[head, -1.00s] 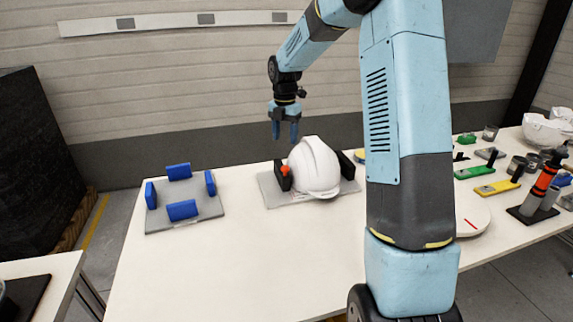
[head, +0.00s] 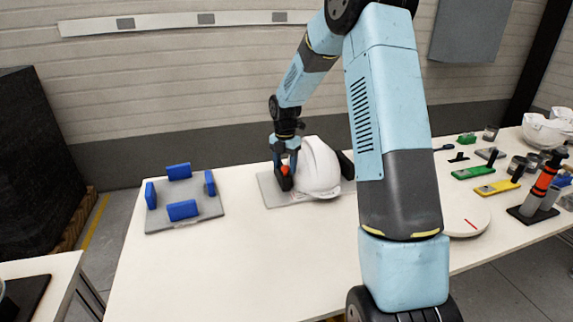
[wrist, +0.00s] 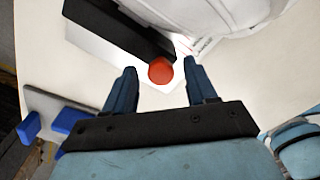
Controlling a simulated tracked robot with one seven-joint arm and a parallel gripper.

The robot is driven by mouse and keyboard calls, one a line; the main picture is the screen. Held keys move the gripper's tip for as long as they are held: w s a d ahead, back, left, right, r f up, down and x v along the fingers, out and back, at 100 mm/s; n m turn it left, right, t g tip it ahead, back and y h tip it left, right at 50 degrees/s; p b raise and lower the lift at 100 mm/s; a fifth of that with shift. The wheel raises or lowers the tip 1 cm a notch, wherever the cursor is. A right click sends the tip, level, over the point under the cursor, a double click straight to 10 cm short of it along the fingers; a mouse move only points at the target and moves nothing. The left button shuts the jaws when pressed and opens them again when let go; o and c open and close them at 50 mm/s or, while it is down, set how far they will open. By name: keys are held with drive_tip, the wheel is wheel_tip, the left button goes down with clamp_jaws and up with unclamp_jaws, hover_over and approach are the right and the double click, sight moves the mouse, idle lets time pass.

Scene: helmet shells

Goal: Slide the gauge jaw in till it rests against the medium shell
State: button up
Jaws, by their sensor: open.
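The medium shell, a white helmet shell (head: 319,168), sits on the grey gauge plate (head: 272,193) between two black jaws. It also fills the top right of the wrist view (wrist: 215,14). The left black jaw (head: 282,177) carries a red-orange knob (head: 285,169), and stands close to the shell's left side. I cannot tell whether they touch. My gripper (head: 285,158) is open, with its fingers down around the knob. In the wrist view the knob (wrist: 160,70) lies between the two fingertips (wrist: 160,78). The right jaw (head: 346,165) shows behind the shell.
A grey plate with several blue blocks (head: 183,208) lies to the left on the table. At the right are a round white disc (head: 466,217), green and yellow handled gauges (head: 497,187) and an orange-black cylinder (head: 545,182). The front middle of the table (head: 225,265) is clear.

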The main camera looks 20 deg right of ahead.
clamp_jaws()
idle(0.4)
